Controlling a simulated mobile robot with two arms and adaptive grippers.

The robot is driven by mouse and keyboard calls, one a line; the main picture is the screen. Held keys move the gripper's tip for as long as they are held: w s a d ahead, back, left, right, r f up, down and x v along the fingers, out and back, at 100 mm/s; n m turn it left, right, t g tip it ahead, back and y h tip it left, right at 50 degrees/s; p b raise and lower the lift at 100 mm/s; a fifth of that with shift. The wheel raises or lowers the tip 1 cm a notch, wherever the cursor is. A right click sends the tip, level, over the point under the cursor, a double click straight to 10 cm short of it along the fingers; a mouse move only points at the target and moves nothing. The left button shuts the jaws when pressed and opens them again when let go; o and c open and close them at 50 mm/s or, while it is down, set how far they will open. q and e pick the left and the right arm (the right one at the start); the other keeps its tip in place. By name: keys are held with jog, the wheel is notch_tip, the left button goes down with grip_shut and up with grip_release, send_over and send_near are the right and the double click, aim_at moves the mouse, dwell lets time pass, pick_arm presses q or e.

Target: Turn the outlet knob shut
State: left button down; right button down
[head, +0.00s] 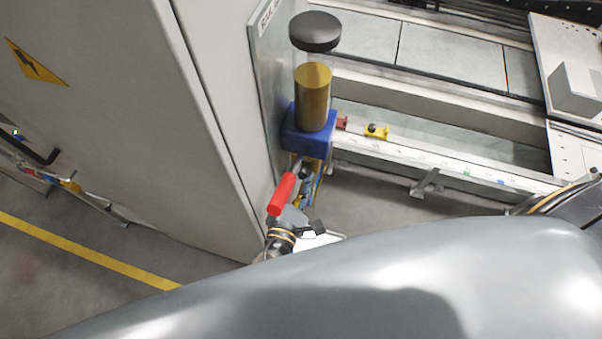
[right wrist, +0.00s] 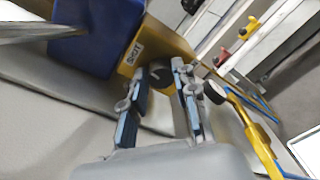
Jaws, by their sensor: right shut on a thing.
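A blue block (head: 308,132) carries a brass cylinder (head: 313,97) and a black round cap (head: 315,32). In the right wrist view, a yellow block (right wrist: 165,45) with a printed label sits beside the blue block (right wrist: 98,38). A dark knob (right wrist: 161,79) shows on its near side, between my right fingertips. My right gripper (right wrist: 160,72) is shut on this knob, a finger on either side. In the head view my right gripper (head: 304,177) is small and partly hidden below the blue block. My left gripper is not in view.
A red handle (head: 282,194) is close beside my right gripper. A tall grey cabinet (head: 130,110) stands to the left. A rail (head: 440,165) with small yellow and red fittings runs right. My own grey arm covers the bottom of the head view.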

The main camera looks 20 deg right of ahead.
jog(key=shift+n, duration=0.5)
jog(key=c, duration=1)
grip_release()
jog(key=shift+v, duration=3.7)
